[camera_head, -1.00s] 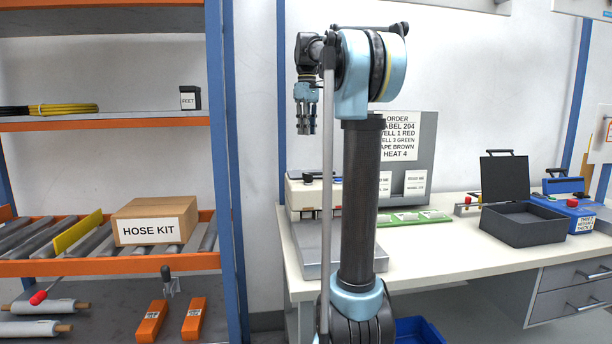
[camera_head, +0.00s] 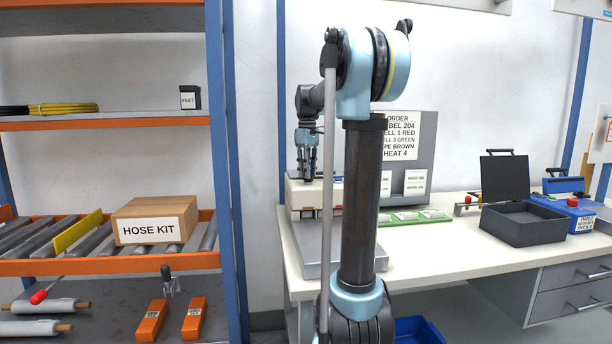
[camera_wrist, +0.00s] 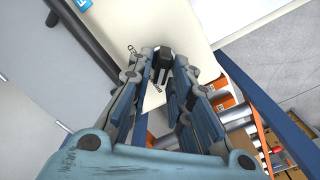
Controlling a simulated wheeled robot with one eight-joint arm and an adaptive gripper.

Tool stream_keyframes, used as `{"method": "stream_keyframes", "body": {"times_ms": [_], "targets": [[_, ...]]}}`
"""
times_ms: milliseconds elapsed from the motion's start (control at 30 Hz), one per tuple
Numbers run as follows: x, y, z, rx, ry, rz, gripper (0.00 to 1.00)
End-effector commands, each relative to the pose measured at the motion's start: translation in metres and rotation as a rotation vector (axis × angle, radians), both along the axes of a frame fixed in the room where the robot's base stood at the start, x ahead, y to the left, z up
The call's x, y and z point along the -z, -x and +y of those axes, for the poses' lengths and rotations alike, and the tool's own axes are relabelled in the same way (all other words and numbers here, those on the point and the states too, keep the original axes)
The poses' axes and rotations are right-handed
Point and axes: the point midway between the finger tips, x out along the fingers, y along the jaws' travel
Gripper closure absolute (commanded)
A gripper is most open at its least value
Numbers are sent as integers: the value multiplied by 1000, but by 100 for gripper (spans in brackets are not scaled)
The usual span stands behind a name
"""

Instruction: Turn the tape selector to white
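My gripper (camera_head: 307,178) points down over the top of a cream machine (camera_head: 301,196) at the left end of the bench. In the wrist view, my gripper (camera_wrist: 164,78) has its two fingers apart, with a black knob-like part (camera_wrist: 163,58) showing between and just beyond the tips. This part stands on a pale surface. I cannot tell whether the fingers touch it. No label naming the tape selector and no white mark for it can be read. My arm hides much of the machine.
The order board (camera_head: 402,138) stands behind my arm. A green strip (camera_head: 420,216), a dark open box (camera_head: 522,224) and a blue device (camera_head: 567,214) are on the bench (camera_head: 440,247) to the right. An orange shelf rack with a hose kit box (camera_head: 154,220) stands left.

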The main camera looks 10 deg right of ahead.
Motion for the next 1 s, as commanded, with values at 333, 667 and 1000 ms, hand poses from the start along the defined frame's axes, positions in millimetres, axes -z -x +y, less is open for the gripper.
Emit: {"method": "stream_keyframes", "body": {"times_ms": [333,667,1000], "targets": [[10,0,0,0,0,0,81],[10,0,0,-1,0,0,100],[10,-1,2,52,0,-1,100]]}}
